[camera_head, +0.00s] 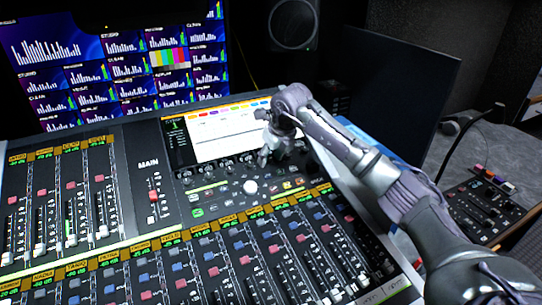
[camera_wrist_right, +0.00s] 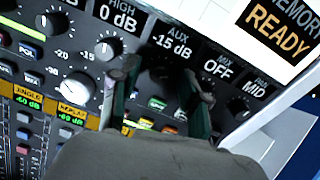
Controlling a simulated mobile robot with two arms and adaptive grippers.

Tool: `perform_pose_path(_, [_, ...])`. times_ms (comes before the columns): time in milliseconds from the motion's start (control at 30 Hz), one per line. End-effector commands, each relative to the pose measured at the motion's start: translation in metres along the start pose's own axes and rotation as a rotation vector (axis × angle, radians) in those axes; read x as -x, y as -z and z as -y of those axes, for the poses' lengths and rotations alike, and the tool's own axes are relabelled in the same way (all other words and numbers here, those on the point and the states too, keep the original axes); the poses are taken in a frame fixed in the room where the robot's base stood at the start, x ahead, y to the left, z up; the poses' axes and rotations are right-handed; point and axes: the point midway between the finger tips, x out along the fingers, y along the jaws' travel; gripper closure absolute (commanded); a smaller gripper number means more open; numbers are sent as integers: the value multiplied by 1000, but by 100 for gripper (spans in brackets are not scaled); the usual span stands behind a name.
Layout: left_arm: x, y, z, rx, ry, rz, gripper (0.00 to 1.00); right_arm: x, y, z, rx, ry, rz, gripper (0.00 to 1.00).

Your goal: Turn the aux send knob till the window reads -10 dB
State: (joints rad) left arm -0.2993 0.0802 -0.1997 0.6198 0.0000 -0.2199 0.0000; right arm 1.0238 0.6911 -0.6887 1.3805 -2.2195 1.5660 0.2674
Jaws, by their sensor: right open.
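In the right wrist view the AUX window (camera_wrist_right: 172,43) reads -15 dB. The dark aux send knob (camera_wrist_right: 159,73) lies below it, between my fingers; its details are hard to make out. My right gripper (camera_wrist_right: 162,90) is open, with one finger to each side of the knob. I cannot tell whether either finger touches it. In the head view my right gripper (camera_head: 272,152) is low over the console's knob row, just below the bright screen, and hides the aux knob there. My left gripper is not in view.
The HIGH knob (camera_wrist_right: 104,50) and a large pale knob (camera_wrist_right: 75,89) are left of my fingers; the PAN knob (camera_wrist_right: 238,106) is to the right. The mixing console (camera_head: 150,205) has many faders. A dark monitor (camera_head: 395,95) stands behind my right arm.

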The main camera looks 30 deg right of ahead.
Motion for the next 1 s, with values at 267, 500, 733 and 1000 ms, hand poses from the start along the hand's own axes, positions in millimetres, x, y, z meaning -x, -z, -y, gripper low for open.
perform_pose_path(267, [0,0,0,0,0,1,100,0,0,0,0,0,0,96])
perform_pose_path(500, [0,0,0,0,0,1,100,1,0,0,-5,0,0,100])
perform_pose_path(733, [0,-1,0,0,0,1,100,1,0,0,-77,0,5,100])
perform_pose_path(1000, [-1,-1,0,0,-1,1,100,1,0,0,-256,0,18,100])
